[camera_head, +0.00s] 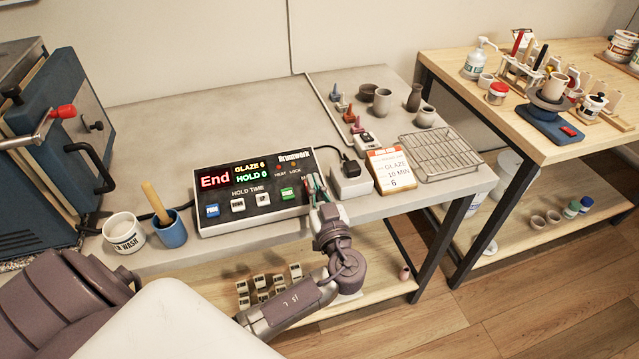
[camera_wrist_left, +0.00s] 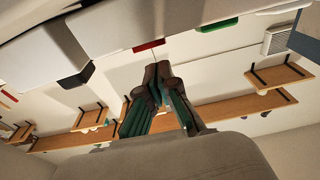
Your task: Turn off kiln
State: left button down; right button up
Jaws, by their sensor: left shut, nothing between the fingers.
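The kiln (camera_head: 45,120) stands at the far left, blue and grey, with a red-tipped handle (camera_head: 62,112) on its front. The kiln controller (camera_head: 250,188) lies on the grey table; its display (camera_head: 233,176) reads End, GLAZE 6, HOLD 0. Its front row holds several buttons, with a blue one at the left and a green one (camera_head: 287,194) at the right. My left gripper (camera_head: 314,183) is shut and empty at the controller's right end, partly covering it; I cannot tell whether it touches. The left wrist view shows its closed fingers (camera_wrist_left: 160,82) near a red patch (camera_wrist_left: 148,45). My right gripper is not in view.
A white plug box (camera_head: 351,181), an orange-white card (camera_head: 390,170) and a wire rack (camera_head: 440,156) lie right of the controller. A white bowl (camera_head: 123,233) and a blue cup (camera_head: 171,232) stand left of it. Small pots and cones stand behind.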

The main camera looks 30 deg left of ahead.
pick_arm(q)
jog(key=shift+w+a+f, duration=0.15)
jog(key=shift+f, duration=0.5)
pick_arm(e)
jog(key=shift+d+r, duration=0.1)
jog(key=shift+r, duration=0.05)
pick_arm(q)
jog(key=shift+f, duration=0.1)
